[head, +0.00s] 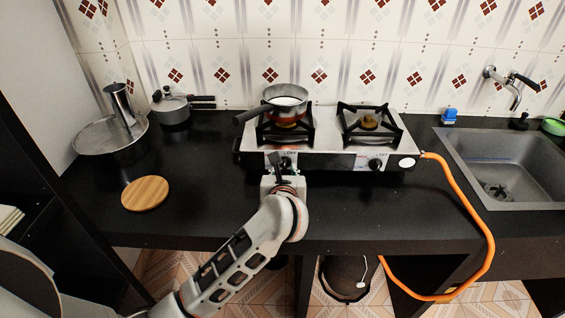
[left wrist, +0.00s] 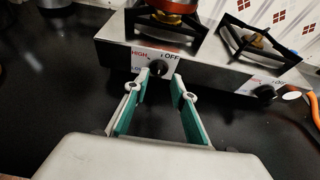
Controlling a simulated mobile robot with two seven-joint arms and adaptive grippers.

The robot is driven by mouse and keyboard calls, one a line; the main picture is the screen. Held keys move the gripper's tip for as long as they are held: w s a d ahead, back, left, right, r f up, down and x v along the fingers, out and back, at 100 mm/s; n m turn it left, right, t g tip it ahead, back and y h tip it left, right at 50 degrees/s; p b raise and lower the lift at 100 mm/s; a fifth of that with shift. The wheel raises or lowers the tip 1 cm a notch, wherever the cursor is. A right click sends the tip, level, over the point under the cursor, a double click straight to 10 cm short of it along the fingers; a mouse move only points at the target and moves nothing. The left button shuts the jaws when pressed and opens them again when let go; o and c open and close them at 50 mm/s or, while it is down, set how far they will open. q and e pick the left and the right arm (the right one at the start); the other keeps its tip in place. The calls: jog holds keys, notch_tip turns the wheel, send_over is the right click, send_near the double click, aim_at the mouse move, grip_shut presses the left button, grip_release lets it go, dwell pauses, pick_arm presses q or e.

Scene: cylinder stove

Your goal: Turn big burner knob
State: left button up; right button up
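The two-burner stove (head: 330,143) stands against the tiled wall. Its left black knob (head: 286,163) is on the front panel below the burner with the pan; it also shows in the left wrist view (left wrist: 158,68) beside HIGH and OFF labels. The right knob (head: 375,164) is farther along the panel. Which burner is the bigger one I cannot tell surely. My left gripper (head: 279,165) is in front of the left knob. In the left wrist view its green-lined fingers (left wrist: 161,77) are apart, with the knob between or just beyond the tips; contact is unclear. My right gripper is not in view.
A saucepan (head: 284,102) sits on the left burner, its handle pointing left. An orange hose (head: 470,200) runs from the stove's right side. A round wooden board (head: 145,193) and pots lie left; a sink (head: 505,165) is right. The counter before the stove is clear.

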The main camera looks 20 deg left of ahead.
aim_at(285, 162)
pick_arm(q)
jog(key=shift+x, duration=2.75)
grip_shut()
